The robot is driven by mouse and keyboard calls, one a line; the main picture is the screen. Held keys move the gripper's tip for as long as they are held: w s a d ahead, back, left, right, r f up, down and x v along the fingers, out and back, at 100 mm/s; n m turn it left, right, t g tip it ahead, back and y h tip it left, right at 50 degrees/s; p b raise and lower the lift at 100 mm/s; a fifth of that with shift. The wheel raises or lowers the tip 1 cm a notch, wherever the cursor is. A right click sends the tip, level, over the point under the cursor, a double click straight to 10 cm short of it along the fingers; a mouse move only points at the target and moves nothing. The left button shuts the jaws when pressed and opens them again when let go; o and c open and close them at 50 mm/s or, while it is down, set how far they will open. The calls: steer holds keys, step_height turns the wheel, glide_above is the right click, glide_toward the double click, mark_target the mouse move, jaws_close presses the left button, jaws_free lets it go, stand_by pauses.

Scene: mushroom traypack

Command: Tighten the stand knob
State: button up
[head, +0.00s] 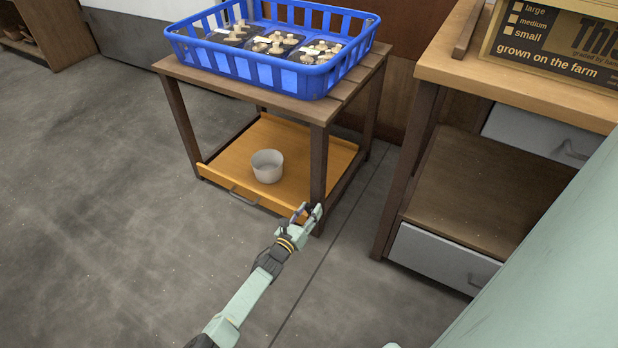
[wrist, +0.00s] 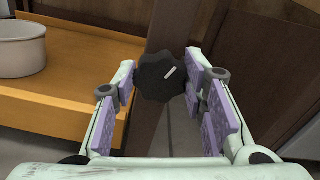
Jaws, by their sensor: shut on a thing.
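The stand knob (wrist: 160,76) is a black, lobed knob with a white mark line on its face, seen in the wrist view. The line tilts up to the right. The knob is on the front leg of the wooden stand (head: 319,165). My gripper (head: 309,209) is at the lower part of that leg in the head view. In the wrist view my gripper (wrist: 161,82) has its purple-padded fingers on both sides of the knob, shut on it. In the head view the knob is hidden by the fingers.
A blue crate (head: 310,82) with packs of mushrooms stands on the stand's top. An orange lower tray (head: 222,180) with a handle holds a white pot (head: 267,167). A wooden bench (head: 440,70) with drawers stands at the right. The floor at left is clear.

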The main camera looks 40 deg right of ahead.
steer(key=c, duration=0.5)
steer(key=shift+c, duration=0.2)
